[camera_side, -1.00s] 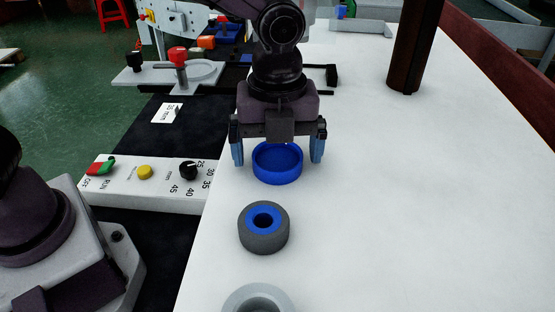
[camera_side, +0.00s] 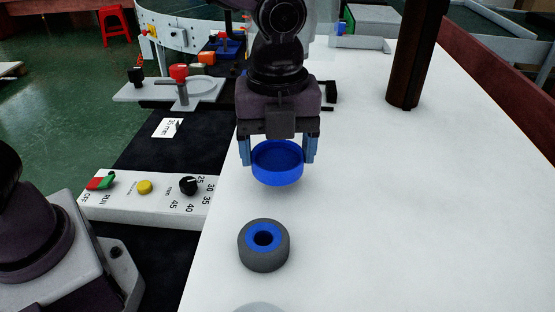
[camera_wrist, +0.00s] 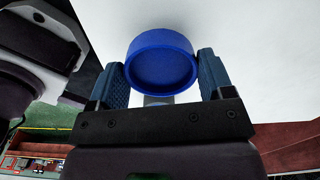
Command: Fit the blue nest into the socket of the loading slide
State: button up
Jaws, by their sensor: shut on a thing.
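The blue nest (camera_side: 278,176) is a round, shallow blue cup with a raised rim. My gripper (camera_side: 278,160) is shut on it, one finger on each side, and holds it upright a little above the white table. In the wrist view the nest (camera_wrist: 161,62) sits between both finger pads, its open side partly facing the camera. The loading slide (camera_side: 135,95) is a light grey plate at the upper left, behind the control box. Its round socket (camera_side: 206,88) looks empty, well apart from my gripper.
A grey roller with a blue hub (camera_side: 263,248) stands on the white table (camera_side: 400,210) in front of my gripper. A red knob (camera_side: 179,74) rises from the slide. A control box (camera_side: 130,203) lies left; a dark post (camera_side: 408,60) stands right. The table's right side is clear.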

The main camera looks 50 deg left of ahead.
jog(key=s+a+r, duration=0.6)
jog(key=s+r, duration=0.4)
jog(key=s, duration=0.2)
jog(key=n, duration=0.6)
send_over(196, 87)
jog(key=f, duration=0.2)
notch_tip(196, 87, down, 5)
jog(key=shift+a+f, duration=0.1)
jog(key=shift+a, duration=0.05)
jog(key=shift+f, duration=2.2)
jog(key=shift+f, duration=0.1)
